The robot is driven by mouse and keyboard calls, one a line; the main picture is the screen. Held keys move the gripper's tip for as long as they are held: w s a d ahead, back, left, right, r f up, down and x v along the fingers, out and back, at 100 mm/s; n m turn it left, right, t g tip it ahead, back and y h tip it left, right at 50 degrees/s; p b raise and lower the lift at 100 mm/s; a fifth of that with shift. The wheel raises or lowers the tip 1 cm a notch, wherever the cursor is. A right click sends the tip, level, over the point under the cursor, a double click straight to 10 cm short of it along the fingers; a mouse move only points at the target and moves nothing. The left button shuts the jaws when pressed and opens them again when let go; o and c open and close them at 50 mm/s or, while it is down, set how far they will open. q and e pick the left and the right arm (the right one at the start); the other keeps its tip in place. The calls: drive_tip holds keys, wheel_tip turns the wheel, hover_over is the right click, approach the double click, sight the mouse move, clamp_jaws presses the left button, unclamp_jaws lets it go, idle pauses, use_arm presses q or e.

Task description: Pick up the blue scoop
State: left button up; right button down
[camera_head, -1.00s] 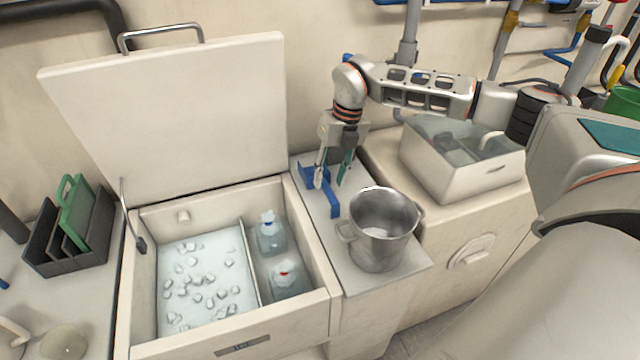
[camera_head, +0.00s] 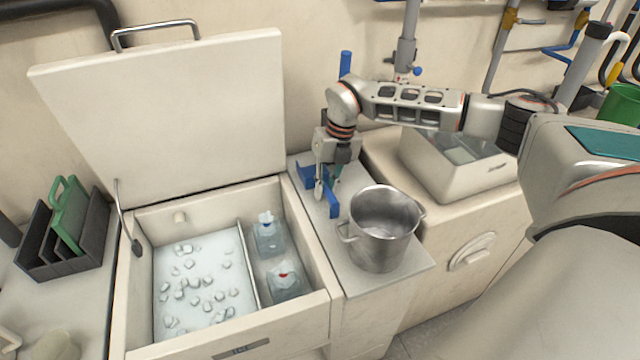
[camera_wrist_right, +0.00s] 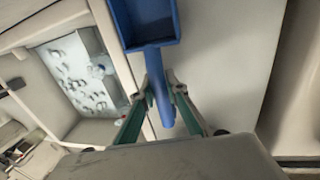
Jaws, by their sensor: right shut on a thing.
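The blue scoop (camera_head: 333,204) is on or just above the pale counter beside the ice box, behind the metal pot. Its handle is between the fingers of my right gripper (camera_head: 328,188). The right wrist view shows the blue scoop (camera_wrist_right: 146,24) with its square bowl at the top and its handle running down between the green-padded fingers of the right gripper (camera_wrist_right: 160,98), which is shut on it. I cannot tell whether the scoop still touches the counter. My left gripper is not in view.
A metal pot (camera_head: 381,228) stands close in front of the scoop. The open ice box (camera_head: 325,298) at the left holds ice and two bottles, with its lid (camera_head: 165,120) raised. A clear-topped bin (camera_head: 470,180) is at the right. A dark rack (camera_head: 35,252) stands far left.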

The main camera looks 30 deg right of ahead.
drive_tip(key=shift+r, duration=0.1)
drive_tip(key=shift+r, duration=0.55)
wheel_tip(320, 180, up, 19)
drive_tip(key=p, duration=0.3)
drive_tip(key=shift+f, duration=0.15)
drive_tip(key=shift+s, duration=0.1)
